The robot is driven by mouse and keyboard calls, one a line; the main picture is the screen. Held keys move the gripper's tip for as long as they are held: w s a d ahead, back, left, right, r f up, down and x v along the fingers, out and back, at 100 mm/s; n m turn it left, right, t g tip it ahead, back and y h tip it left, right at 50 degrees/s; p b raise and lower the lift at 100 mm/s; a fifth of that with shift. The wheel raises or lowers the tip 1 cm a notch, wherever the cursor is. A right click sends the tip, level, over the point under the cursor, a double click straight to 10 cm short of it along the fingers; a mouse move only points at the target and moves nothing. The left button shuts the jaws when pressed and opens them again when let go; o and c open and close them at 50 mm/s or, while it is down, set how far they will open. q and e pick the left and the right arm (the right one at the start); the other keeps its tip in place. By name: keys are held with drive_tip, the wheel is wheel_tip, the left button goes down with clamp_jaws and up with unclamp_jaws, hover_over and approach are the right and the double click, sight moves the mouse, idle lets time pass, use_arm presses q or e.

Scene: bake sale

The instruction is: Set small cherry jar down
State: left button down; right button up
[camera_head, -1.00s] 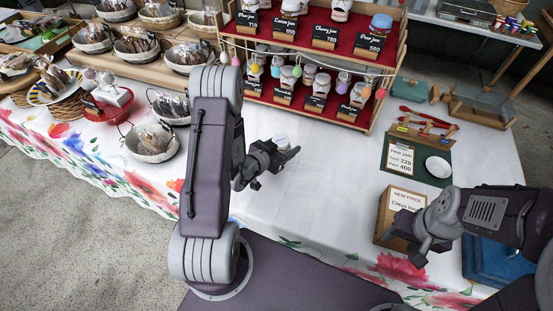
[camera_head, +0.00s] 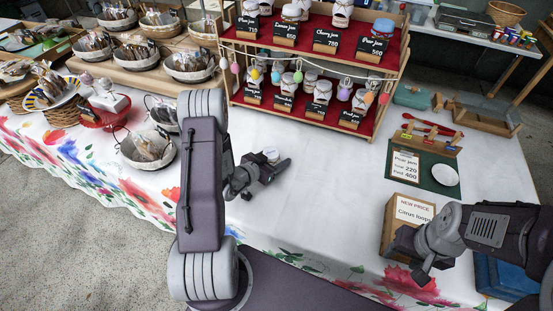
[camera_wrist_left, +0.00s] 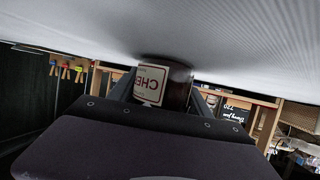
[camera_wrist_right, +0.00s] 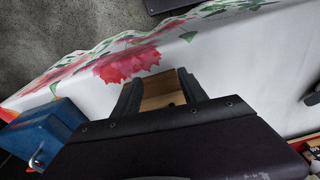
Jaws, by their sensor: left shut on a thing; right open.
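The small cherry jar (camera_head: 271,154) is held in my left gripper (camera_head: 268,168); only its pale lid shows in the head view. In the left wrist view the jar (camera_wrist_left: 178,84) is dark, with a white label reading "CHE", between the fingers. The white tabletop lies right against the jar's end there; I cannot tell if they touch. My right gripper (camera_head: 422,276) is open, low at the table's front right, by the cardboard box of the Citrus loops sign (camera_head: 394,225). The right wrist view shows the box between or beyond its fingers.
The two-tier jam rack (camera_head: 384,91) stands behind the left gripper. A green mat (camera_head: 437,181) with a white dish and price card lies to the right. Baskets of bagged goods (camera_head: 147,149) stand at the left. White cloth around the left gripper is clear. A blue box (camera_head: 502,277) is at front right.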

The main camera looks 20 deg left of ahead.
use_arm(q)
drive_tip(key=shift+c, duration=2.3)
unclamp_jaws()
